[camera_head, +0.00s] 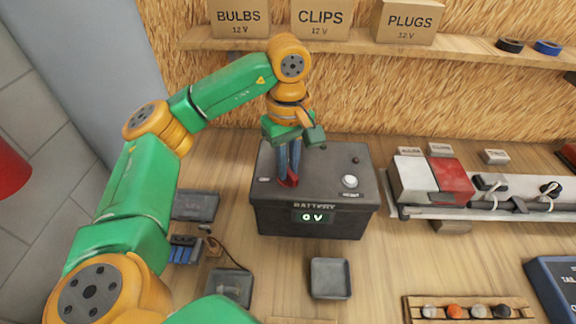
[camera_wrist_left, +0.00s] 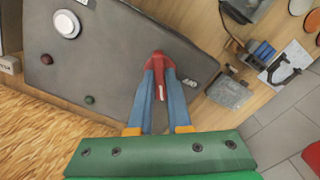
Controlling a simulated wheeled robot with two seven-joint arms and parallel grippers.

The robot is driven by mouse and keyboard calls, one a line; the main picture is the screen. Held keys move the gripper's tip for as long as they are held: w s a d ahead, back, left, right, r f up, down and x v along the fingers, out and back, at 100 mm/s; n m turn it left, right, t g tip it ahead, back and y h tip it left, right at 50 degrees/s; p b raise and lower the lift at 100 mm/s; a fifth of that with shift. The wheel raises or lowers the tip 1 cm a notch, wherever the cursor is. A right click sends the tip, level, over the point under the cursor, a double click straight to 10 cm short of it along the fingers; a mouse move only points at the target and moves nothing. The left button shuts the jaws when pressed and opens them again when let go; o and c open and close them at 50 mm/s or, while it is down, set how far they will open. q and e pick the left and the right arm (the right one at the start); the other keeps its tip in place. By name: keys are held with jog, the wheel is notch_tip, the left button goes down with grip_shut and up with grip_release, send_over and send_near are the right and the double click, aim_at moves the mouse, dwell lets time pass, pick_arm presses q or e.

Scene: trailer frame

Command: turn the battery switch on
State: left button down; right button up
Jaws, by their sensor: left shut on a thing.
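The battery box (camera_head: 270,215) is a dark grey case on the wooden bench, with a front display reading 0 V. A red switch handle (camera_head: 291,181) sits on its top at the left. It also shows in the left wrist view (camera_wrist_left: 158,58). My left gripper (camera_head: 288,174) comes down from above and is shut on the red handle, its two blue fingers on either side of it. In the left wrist view the fingertips (camera_wrist_left: 159,75) meet the handle. A round white button (camera_head: 349,181) is on the box top at the right. My right gripper is not in view.
A trailer light board (camera_head: 480,190) with a red lens lies right of the box. Small grey trays (camera_head: 330,278) and a rack of coloured caps (camera_head: 468,310) are in front. A shelf (camera_head: 370,46) with labelled cartons runs along the back.

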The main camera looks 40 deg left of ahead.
pick_arm(q)
jog(key=m, duration=0.3)
jog(key=shift+m, duration=0.4)
jog(key=m, duration=0.3)
jog(key=shift+m, duration=0.4)
jog(key=c, duration=0.8)
grip_release()
jog(key=shift+o, duration=0.2)
notch_tip(320, 180, up, 6)
jog(key=p, duration=0.6)
jog(key=shift+r, duration=0.15)
